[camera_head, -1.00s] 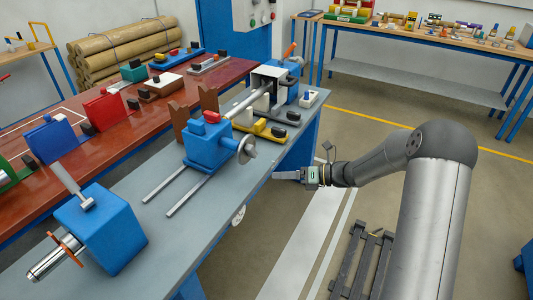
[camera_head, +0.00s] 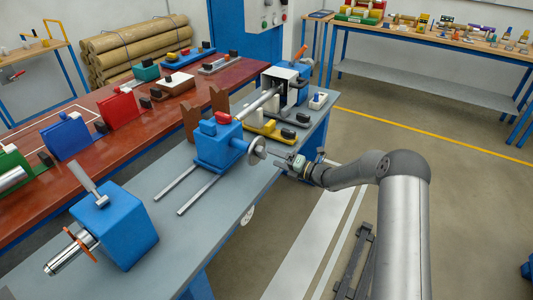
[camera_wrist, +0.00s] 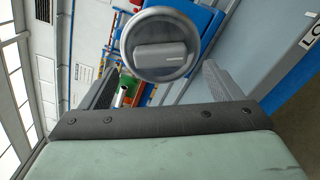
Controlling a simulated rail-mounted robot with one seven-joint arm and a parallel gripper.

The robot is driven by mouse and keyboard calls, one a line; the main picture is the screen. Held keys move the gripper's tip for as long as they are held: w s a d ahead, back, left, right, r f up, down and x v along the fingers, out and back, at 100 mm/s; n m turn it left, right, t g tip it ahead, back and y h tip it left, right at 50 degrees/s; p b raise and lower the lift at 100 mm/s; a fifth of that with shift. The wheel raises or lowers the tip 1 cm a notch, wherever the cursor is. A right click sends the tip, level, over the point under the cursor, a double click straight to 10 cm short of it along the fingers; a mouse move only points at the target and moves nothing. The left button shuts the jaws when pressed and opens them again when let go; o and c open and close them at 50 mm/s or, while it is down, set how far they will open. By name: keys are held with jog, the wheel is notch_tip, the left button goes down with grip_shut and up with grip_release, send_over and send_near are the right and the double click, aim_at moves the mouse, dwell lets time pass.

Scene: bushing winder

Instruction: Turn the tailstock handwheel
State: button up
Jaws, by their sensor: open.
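The tailstock (camera_head: 218,146) is a blue block on two rails on the grey bench. Its grey round handwheel (camera_head: 257,150) sticks out on its right side. In the wrist view the handwheel (camera_wrist: 160,45) shows face-on as a dark-rimmed disc with a raised light bar across its hub. My gripper (camera_head: 276,155) is just right of the handwheel in the head view, pointing at it. In the wrist view its two fingers (camera_wrist: 158,85) are spread, one on each side below the wheel, with nothing between them. Whether a fingertip touches the wheel I cannot tell.
The grey bench (camera_head: 235,198) holds a blue headstock box (camera_head: 115,232) at near left and a second blue unit (camera_head: 291,72) at the far end. A yellow tool base (camera_head: 268,131) lies beyond the tailstock.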

aim_at(265, 154)
jog(key=shift+x, duration=2.35)
jog(key=c, duration=1)
jog(key=shift+f, duration=0.1)
